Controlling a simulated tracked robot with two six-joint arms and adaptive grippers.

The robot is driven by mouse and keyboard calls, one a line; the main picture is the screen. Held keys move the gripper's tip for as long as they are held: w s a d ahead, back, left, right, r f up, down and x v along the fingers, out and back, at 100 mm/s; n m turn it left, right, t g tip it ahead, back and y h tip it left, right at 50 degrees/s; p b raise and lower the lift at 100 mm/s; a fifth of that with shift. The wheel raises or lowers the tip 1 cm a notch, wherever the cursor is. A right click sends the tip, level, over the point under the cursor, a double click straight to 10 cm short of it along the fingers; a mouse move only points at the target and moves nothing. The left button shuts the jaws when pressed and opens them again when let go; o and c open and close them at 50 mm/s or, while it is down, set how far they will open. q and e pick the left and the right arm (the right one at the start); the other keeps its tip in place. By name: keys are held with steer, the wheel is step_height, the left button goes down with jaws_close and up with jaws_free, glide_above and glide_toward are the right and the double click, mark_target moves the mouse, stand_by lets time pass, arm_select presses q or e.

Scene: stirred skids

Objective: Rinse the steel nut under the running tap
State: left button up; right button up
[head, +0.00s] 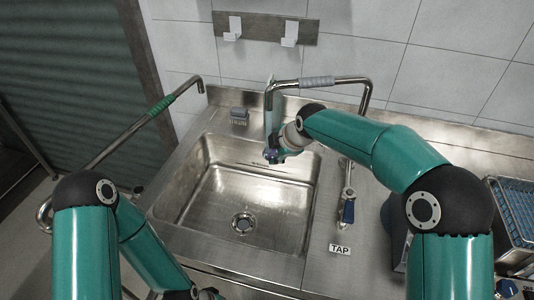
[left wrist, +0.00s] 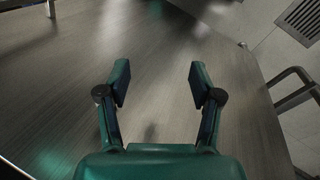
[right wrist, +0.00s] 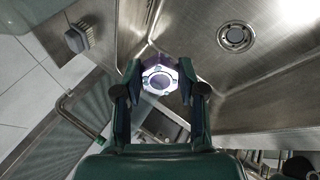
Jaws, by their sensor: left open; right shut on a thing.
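The steel nut (right wrist: 158,78) is six-sided and shiny, with a ring of small marks on its face. My right gripper (right wrist: 160,92) is shut on it. In the head view this gripper (head: 275,155) is over the back right of the basin, below the end of the tap pipe (head: 335,80); the nut is too small to make out clearly there. A pale upright strip shows above the gripper, but I cannot tell whether it is water. The tap's blue handle (head: 348,212) stands by the TAP label (head: 340,250). My left gripper (left wrist: 158,85) is open and empty.
The steel sink (head: 205,205) has an empty floor around its drain (head: 243,223). A brush (head: 239,115) lies on the back ledge. A second pipe with a green sleeve (head: 160,107) is at the left. A basket (head: 515,215) stands at the far right.

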steer(key=shift+a, duration=0.1)
steer(key=shift+s+a+b, duration=0.3)
steer(key=shift+s+a, duration=0.05)
steer(key=shift+a, duration=0.05)
steer(key=shift+d, duration=0.1)
stand_by(0.6)
steer(key=shift+w+d, duration=0.35)
